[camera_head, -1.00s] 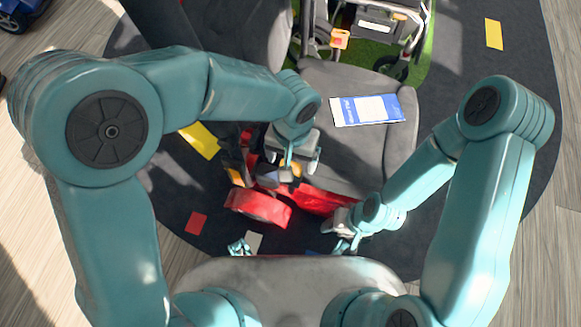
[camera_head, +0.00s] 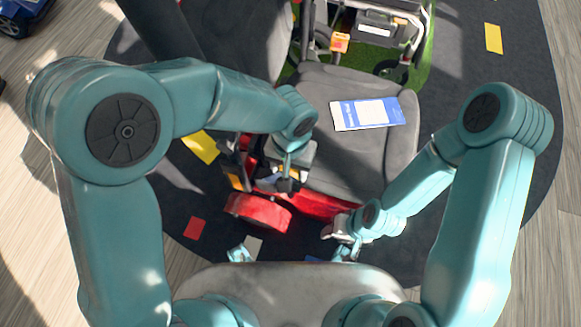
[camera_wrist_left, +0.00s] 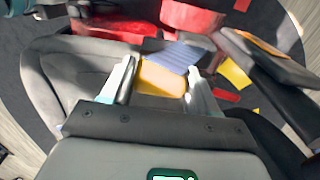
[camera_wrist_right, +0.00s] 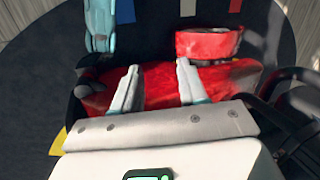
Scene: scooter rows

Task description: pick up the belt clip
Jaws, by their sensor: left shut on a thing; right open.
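The belt clip (camera_wrist_left: 160,78), an orange-yellow block with a ribbed blue-grey part, sits between the fingers of my left gripper (camera_wrist_left: 160,82) in the left wrist view. My left gripper is shut on it. In the head view my left gripper (camera_head: 287,175) is above the scooter's dark seat edge and red body, and it largely hides the clip. My right gripper (camera_wrist_right: 157,82) is open and empty over the red scooter body (camera_wrist_right: 160,84). In the head view my right gripper (camera_head: 344,246) is low, right of the red part.
A grey scooter seat (camera_head: 350,160) carries a blue and white card (camera_head: 368,113). A red rounded scooter part (camera_head: 258,212) lies left of my right gripper. Another scooter (camera_head: 375,35) stands behind on green.

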